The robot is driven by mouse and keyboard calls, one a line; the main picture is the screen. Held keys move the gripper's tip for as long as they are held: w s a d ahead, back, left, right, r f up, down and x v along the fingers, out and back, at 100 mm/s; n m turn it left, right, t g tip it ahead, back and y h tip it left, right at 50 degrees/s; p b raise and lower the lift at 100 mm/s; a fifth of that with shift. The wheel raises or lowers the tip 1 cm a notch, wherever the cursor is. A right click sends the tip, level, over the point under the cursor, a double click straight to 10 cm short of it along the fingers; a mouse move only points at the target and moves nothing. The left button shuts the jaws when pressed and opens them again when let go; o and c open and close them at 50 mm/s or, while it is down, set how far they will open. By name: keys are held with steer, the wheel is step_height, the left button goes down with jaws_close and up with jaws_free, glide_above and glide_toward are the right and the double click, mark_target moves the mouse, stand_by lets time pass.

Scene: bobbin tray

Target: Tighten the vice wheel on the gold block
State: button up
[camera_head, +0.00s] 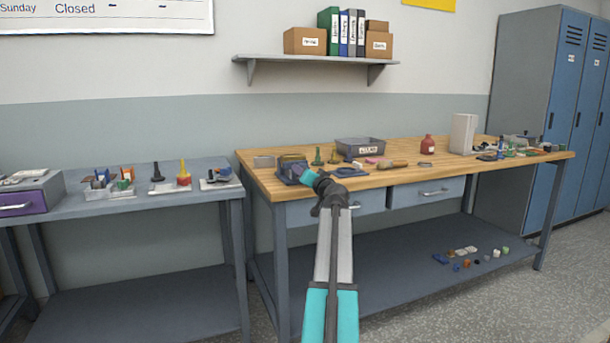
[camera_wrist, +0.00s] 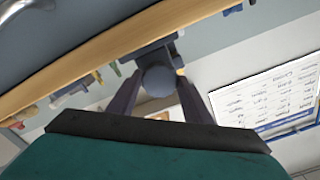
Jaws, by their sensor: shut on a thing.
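The blue-grey vice (camera_head: 289,165) sits at the left front corner of the wooden bench. My gripper (camera_head: 305,177) reaches its front from the right. In the wrist view, the round grey vice wheel (camera_wrist: 158,81) lies between the two dark fingers of my gripper (camera_wrist: 155,88), which is shut on it. The vice body (camera_wrist: 148,52) shows behind the wheel at the bench edge. A small gold patch (camera_wrist: 180,71) shows just right of the wheel; it may be the gold block, mostly hidden. The jaw gap cannot be made out in either view.
The bench top (camera_head: 400,179) also holds a grey bin (camera_head: 361,148), a red bottle (camera_head: 427,145), green and yellow spindles and small tools. A grey table (camera_head: 205,202) with trays stands at the left, across a narrow gap. Blue lockers (camera_head: 560,100) stand at the right.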

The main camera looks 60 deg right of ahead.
steer(key=o, duration=1)
steer(key=shift+o, duration=0.2)
steer(key=shift+s+a, duration=0.1)
steer(key=shift+s, duration=0.05)
steer(key=p+v, duration=0.1)
steer(key=v, duration=1.2)
steer(key=shift+s+a+p, duration=0.2)
steer(key=shift+s+p, duration=0.05)
steer(key=shift+p, duration=0.1)
